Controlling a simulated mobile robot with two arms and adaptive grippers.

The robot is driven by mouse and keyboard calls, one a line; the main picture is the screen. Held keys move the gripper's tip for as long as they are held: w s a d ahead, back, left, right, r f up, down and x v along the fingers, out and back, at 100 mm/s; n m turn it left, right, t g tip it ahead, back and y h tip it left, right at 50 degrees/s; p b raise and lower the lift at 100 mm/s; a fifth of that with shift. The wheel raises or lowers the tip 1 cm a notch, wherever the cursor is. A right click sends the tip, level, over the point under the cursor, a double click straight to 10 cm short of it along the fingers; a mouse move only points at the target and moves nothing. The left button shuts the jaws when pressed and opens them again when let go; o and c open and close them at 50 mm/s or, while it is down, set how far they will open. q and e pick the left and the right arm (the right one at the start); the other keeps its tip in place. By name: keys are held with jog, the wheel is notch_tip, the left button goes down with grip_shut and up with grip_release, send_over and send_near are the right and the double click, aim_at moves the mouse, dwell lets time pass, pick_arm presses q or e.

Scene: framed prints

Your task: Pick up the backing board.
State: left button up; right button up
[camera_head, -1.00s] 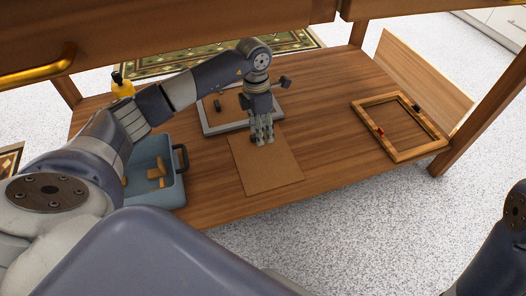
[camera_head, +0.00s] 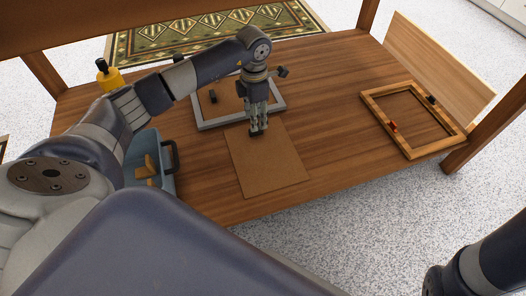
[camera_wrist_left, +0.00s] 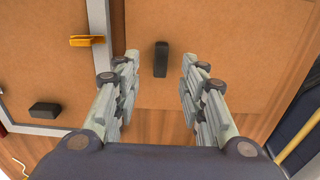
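The backing board (camera_head: 270,172) is a flat brown sheet lying on the wooden table in front of a grey frame (camera_head: 215,122). A small black block (camera_wrist_left: 161,58) stands out from the board in the left wrist view. My left gripper (camera_head: 258,132) points down at the board's far part, and its fingertips hide some of it. In the left wrist view the left gripper's fingers (camera_wrist_left: 158,85) are apart, one on each side of the black block, with a gap showing on both sides. My right arm shows at lower right, but its gripper is out of view.
A wooden frame (camera_head: 448,143) with small red and black pieces lies at right. The table (camera_head: 330,110) is clear between board and wooden frame.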

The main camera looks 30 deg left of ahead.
aim_at(264, 151)
pick_arm(q)
jog(key=shift+f+b, duration=0.65)
jog(key=shift+f, duration=0.1)
notch_tip(264, 151, down, 4)
jog(key=b, duration=0.3)
jog(key=shift+s+r, duration=0.1)
jog(key=shift+r, duration=0.05)
jog(key=shift+r, duration=0.1)
grip_shut()
